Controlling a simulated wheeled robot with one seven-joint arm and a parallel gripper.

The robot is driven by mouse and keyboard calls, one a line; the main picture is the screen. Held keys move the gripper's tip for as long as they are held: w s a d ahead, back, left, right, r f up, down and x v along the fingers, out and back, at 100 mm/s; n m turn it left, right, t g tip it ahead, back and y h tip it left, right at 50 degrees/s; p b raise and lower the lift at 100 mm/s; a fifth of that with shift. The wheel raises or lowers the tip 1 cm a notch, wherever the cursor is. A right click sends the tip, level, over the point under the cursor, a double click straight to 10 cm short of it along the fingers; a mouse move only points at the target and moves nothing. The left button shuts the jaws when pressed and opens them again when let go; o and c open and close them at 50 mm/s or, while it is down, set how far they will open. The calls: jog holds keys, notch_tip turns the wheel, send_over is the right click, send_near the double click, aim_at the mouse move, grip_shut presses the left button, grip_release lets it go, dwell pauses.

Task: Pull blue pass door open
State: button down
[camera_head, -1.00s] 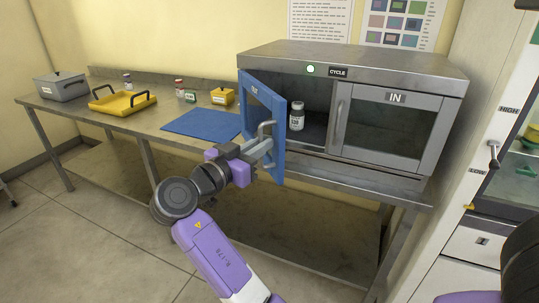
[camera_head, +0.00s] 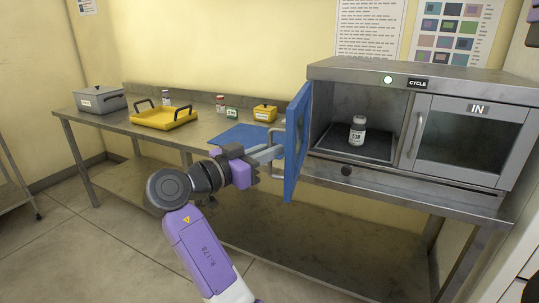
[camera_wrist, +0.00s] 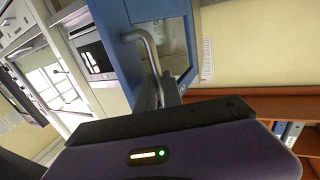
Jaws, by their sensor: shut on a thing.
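The blue pass door (camera_head: 297,145) stands swung well out from the left opening of the steel pass box (camera_head: 380,68). In the head view it shows nearly edge-on. My gripper (camera_head: 280,150) is shut on its metal bar handle, to the left of the door. In the wrist view, the handle (camera_wrist: 147,48) runs down to my gripper (camera_wrist: 162,92), in front of the blue door (camera_wrist: 115,15) and its window. Inside the open compartment, a white-labelled vial (camera_head: 357,131) stands upright on a dark tray. The fingertips are partly hidden by the handle in the head view.
The steel bench holds a blue mat (camera_head: 243,138), a yellow tray (camera_head: 166,117), a grey lidded box (camera_head: 100,99), a small yellow box (camera_head: 265,113) and small bottles. The IN door (camera_head: 475,134) is closed. Open floor (camera_head: 110,240) lies in front of the bench.

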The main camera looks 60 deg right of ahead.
jog(key=shift+w, duration=0.15)
jog(key=c, duration=1.5)
grip_release()
jog(key=shift+a, duration=0.1)
jog(key=v, duration=0.7)
jog(key=shift+w+a, duration=0.15)
jog(key=shift+a, duration=0.15)
